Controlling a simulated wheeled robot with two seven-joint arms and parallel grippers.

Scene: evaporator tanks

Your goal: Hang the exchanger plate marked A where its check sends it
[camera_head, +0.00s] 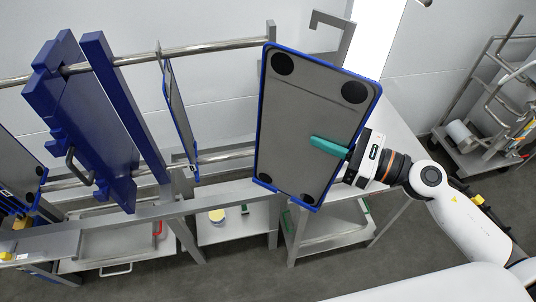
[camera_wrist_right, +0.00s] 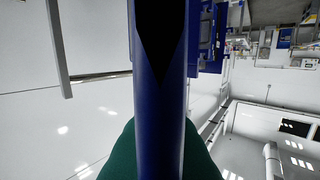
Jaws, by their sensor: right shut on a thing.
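A grey exchanger plate with a blue rim and dark round corner ports (camera_head: 305,120) hangs tilted in the grasp of my right gripper (camera_head: 330,146). One teal finger lies across its grey face near the right edge. In the right wrist view the plate's blue edge (camera_wrist_right: 160,130) stands upright between the two green fingers (camera_wrist_right: 160,160). I cannot read a letter on this plate. Another thin plate (camera_head: 176,105) hangs on the rail to the left, seen nearly edge-on. A further grey plate (camera_head: 15,170) shows at the far left. My left gripper is not in view.
A steel top rail (camera_head: 210,49) runs across the frame, with a hooked steel bracket (camera_head: 335,22) behind the held plate. A thick blue end plate with a handle (camera_head: 85,120) stands at left. A steel trolley (camera_head: 330,230) stands below. A pipe rack (camera_head: 485,110) is at far right.

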